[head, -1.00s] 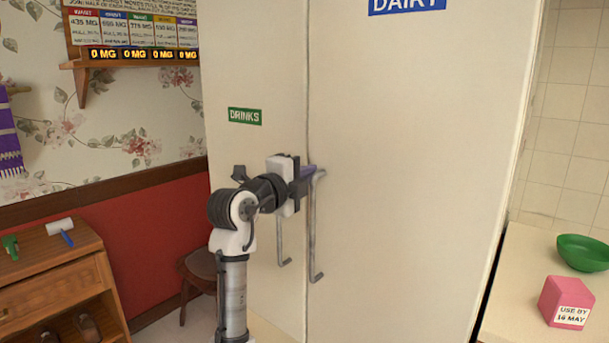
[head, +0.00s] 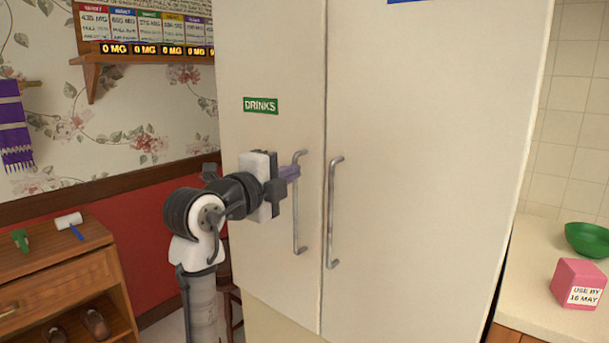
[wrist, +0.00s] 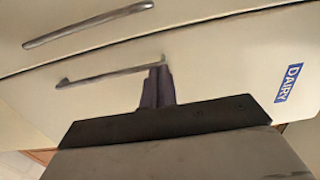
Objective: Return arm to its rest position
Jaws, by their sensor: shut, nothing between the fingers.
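My gripper (head: 288,172) is shut and empty, its purple fingers pointing right towards the fridge front. In the wrist view the closed fingers (wrist: 157,85) overlap the end of the handle (wrist: 105,75) on the DAIRY label's side (wrist: 288,83). I cannot tell whether they touch it.
A wooden cabinet (head: 60,265) stands at the left, and a stool (head: 235,300) is partly hidden behind my arm. A counter (head: 535,270) at the right holds a green bowl (head: 590,240) and a pink box (head: 575,275). A wall shelf (head: 150,58) hangs at the upper left.

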